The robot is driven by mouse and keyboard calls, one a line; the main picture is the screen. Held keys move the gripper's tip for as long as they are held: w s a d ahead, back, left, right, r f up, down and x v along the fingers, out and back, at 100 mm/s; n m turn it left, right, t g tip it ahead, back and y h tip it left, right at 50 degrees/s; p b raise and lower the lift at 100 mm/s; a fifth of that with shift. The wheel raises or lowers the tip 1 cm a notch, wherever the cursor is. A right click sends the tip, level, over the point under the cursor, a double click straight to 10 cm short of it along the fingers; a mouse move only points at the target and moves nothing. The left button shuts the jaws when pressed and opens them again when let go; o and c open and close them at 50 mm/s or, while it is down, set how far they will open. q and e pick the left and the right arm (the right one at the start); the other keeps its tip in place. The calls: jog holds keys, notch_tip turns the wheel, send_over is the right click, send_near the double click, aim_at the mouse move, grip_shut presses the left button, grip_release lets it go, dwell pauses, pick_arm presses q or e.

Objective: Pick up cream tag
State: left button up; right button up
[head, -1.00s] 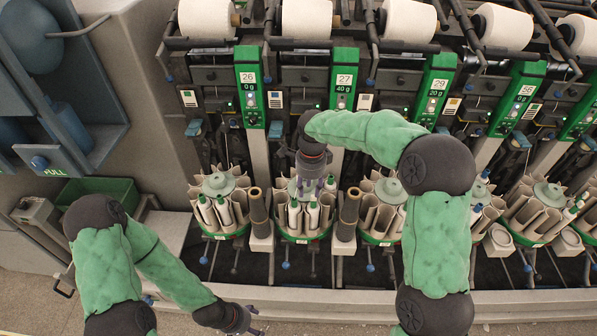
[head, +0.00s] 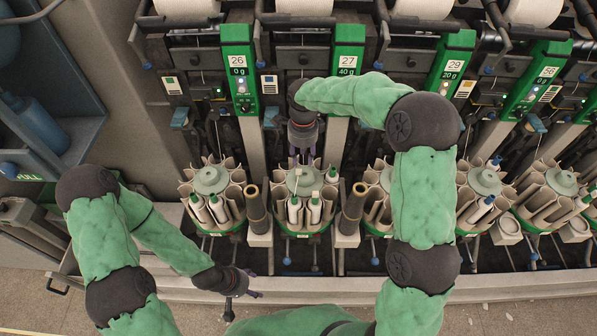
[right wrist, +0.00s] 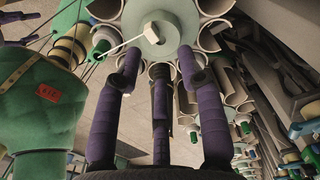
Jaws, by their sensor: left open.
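A small cream tag (right wrist: 152,32) with a thin pale stem lies over the round green hub (right wrist: 165,20) of a bobbin carousel in the right wrist view. In the head view a small cream piece, probably the tag, shows on the hub of the carousel under unit 27 (head: 299,172). My right gripper (head: 303,158) is just above this hub. Its purple fingers (right wrist: 159,60) are spread, with nothing between them, and the tag shows beyond their tips. Whether they touch the hub I cannot tell. My left gripper (head: 252,284) is open and empty, low in front of the machine.
Carousels with pale tubes stand on both sides, such as the one under unit 26 (head: 211,181). Brown upright posts (head: 256,208) flank the middle carousel. The winder's front ledge (head: 330,290) runs below. A red tag (right wrist: 47,93) shows at left in the wrist view.

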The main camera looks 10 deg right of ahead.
aim_at(299, 172)
jog(key=shift+f, duration=0.6)
jog(key=f, duration=0.1)
jog(key=f+b, duration=0.1)
jog(key=f, duration=0.3)
jog(key=shift+s+a, duration=0.2)
jog(key=shift+a, duration=0.1)
jog(key=c, duration=0.7)
